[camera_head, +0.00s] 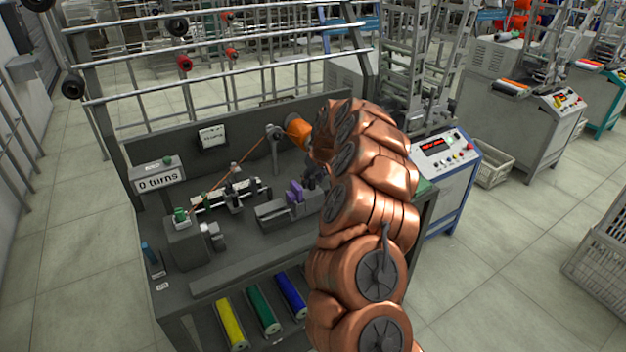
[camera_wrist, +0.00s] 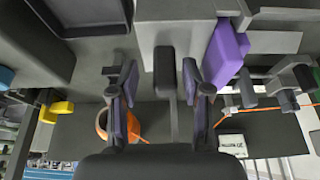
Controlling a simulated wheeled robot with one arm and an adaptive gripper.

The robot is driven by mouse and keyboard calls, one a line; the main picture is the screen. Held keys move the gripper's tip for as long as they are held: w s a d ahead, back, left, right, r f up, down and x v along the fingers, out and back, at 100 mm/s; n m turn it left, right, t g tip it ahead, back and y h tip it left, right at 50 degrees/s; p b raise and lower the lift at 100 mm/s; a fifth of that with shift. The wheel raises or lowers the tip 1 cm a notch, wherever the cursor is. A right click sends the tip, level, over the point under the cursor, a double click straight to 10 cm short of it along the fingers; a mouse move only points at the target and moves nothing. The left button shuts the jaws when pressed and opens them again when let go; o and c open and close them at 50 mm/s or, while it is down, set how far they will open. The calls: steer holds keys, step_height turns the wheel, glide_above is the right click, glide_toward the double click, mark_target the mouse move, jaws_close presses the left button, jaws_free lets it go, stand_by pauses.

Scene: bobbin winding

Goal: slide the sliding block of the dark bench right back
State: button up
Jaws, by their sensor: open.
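The dark bench (camera_head: 240,235) stands before me. A grey block (camera_head: 272,211) with a purple piece (camera_head: 294,192) on it sits on the bench top, left of my gripper (camera_head: 314,178). In the wrist view the purple piece (camera_wrist: 226,52) is just right of my gripper (camera_wrist: 157,80). The gripper is open. A dark upright knob (camera_wrist: 164,72) shows between its two fingers, with a gap on each side. It looks like part of the sliding block, but I cannot be sure. My arm hides the bench's right part in the head view.
An orange spool (camera_head: 298,129) with a thread stands at the back, close to my arm. A sign (camera_head: 160,178) reads "0 turns". Yellow (camera_head: 230,325), green and blue rolls lie along the front. A control cabinet (camera_head: 445,150) stands at the right. Open floor lies left.

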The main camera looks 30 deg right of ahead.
steer(key=shift+r, duration=0.1)
steer(key=v, duration=1.2)
steer(key=shift+a, duration=0.1)
